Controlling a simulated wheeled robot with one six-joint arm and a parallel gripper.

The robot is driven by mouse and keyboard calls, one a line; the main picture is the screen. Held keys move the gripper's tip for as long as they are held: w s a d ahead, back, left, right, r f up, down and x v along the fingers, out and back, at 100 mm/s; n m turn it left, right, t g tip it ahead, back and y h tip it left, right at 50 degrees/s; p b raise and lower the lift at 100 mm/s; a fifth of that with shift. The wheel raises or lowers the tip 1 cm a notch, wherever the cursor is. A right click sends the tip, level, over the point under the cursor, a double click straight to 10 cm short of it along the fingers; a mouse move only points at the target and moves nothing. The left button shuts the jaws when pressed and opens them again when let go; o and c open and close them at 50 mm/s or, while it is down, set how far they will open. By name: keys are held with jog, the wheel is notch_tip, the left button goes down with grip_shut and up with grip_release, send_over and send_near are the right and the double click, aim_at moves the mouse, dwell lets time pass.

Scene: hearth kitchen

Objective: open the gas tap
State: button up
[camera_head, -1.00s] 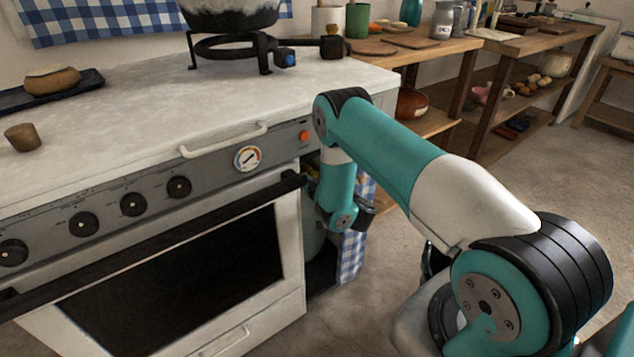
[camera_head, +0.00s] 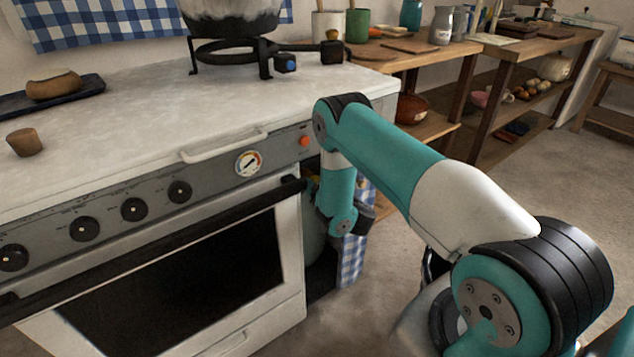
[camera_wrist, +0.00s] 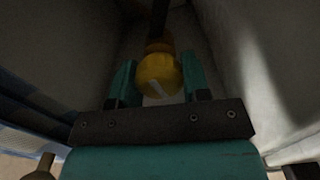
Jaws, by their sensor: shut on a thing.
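The gas tap, a yellow rounded knob (camera_wrist: 158,74), shows in the wrist view with an orange-brown part and a dark upright piece behind it. My gripper (camera_wrist: 158,66) has its two teal fingers on either side of the knob and is shut on it. A pale mark crosses the knob's face. In the head view, my arm reaches down into the gap at the right side of the stove. My gripper and the knob are mostly hidden there. A grey-green rounded body, seemingly the gas bottle (camera_head: 314,236), partly shows behind the stove's front corner.
The white stove (camera_head: 300,95) with its oven door stands close at the left of my arm. A blue checked cloth (camera_head: 352,258) hangs right beside the gap. Wooden shelves (camera_head: 425,62) stand behind. The floor at the right is open.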

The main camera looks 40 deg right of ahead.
jog(key=n, duration=0.8)
jog(key=shift+f, duration=0.1)
jog(key=n, duration=0.4)
jog(key=shift+p, duration=0.3)
jog(key=shift+s+n, duration=0.1)
jog(key=shift+n, duration=2)
jog(key=shift+f, duration=0.1)
jog(key=o, duration=0.8)
jog(key=shift+o, duration=0.7)
jog(key=shift+a, duration=0.1)
